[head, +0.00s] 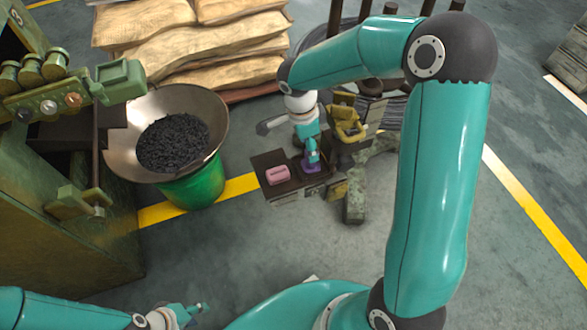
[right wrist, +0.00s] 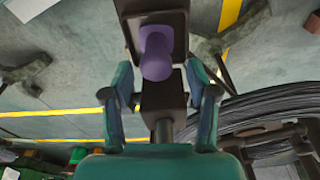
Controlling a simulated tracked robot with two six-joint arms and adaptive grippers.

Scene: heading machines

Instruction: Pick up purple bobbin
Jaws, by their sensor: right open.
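The purple bobbin (right wrist: 157,52) stands on a dark surface and is seen from near its end in the right wrist view. In the head view it is a small purple patch (head: 312,167), largely hidden under my right gripper (head: 313,153). My right gripper, also in the right wrist view (right wrist: 158,78), is open, with one finger on each side of the bobbin's line. The bobbin appears just ahead of the fingertips; I see no contact. My left gripper (head: 198,309) is low in the head view, far from the bobbin; its finger gap is unclear.
A pink object (head: 278,175) lies on the dark stand (head: 267,160) left of the bobbin. A yellow-and-grey machine (head: 346,125) stands close to the right. A bowl of black lumps (head: 215,115) on a green drum is at left. Coiled cable (right wrist: 260,115) lies nearby.

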